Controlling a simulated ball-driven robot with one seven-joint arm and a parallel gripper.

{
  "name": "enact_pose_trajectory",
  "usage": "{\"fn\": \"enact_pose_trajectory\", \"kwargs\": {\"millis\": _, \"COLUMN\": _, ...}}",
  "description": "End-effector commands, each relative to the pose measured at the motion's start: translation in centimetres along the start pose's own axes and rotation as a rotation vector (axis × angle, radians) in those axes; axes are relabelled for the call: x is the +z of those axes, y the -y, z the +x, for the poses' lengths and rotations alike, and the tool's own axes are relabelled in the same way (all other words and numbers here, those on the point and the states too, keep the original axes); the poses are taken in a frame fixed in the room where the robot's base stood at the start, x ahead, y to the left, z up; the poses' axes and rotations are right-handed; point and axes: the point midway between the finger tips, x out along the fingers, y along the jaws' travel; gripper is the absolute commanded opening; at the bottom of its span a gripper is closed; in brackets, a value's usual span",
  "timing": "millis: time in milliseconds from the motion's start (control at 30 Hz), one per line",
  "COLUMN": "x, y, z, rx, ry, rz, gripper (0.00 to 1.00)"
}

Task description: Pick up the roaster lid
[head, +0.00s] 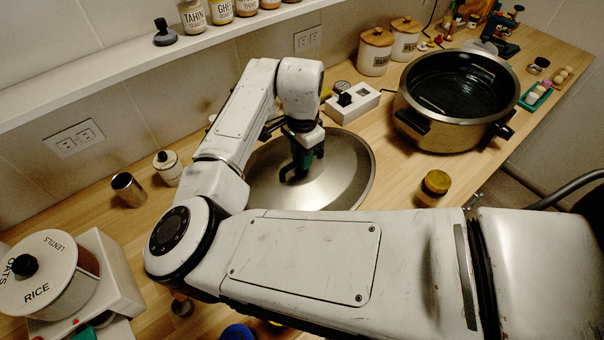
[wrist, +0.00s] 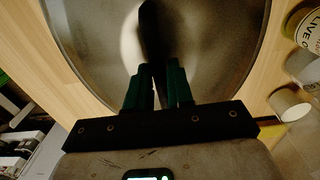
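The roaster lid (head: 345,185) is a wide, round, brushed-metal dome with a black handle. It lies on the wooden counter behind my forearm, which hides its near edge. In the wrist view the lid (wrist: 90,45) fills the upper middle, with its dark handle (wrist: 151,35) running down to the fingers. My gripper (head: 300,165) points down at the handle from above. In the wrist view my gripper's green fingers (wrist: 158,75) are close together, one on each side of the handle, and look closed on it. The exact contact is dark. The lid appears to rest on the counter.
The open roaster pot (head: 440,130) stands right of the lid. A yellow-lidded jar (head: 433,187) sits near the front edge. Canisters (head: 375,55) and a white switch box (head: 352,103) stand behind. A metal cup (head: 128,188) and the lentils-and-rice pot (head: 45,275) are left.

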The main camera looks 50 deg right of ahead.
Motion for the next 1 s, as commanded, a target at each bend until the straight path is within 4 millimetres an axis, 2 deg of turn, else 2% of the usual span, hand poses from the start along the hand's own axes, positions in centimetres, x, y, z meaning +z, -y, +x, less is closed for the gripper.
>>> {"fn": "enact_pose_trajectory", "kwargs": {"millis": 33, "x": 0.00, "y": 0.00, "z": 0.00, "rx": 0.000, "ry": 0.000, "rz": 0.000, "gripper": 0.16}}
{"fn": "enact_pose_trajectory", "kwargs": {"millis": 200, "x": 0.00, "y": 0.00, "z": 0.00, "rx": 0.000, "ry": 0.000, "rz": 0.000, "gripper": 0.00}}
{"fn": "enact_pose_trajectory", "kwargs": {"millis": 1000, "x": 0.00, "y": 0.01, "z": -0.01, "rx": -0.001, "ry": 0.000, "rz": 0.000, "gripper": 0.00}}
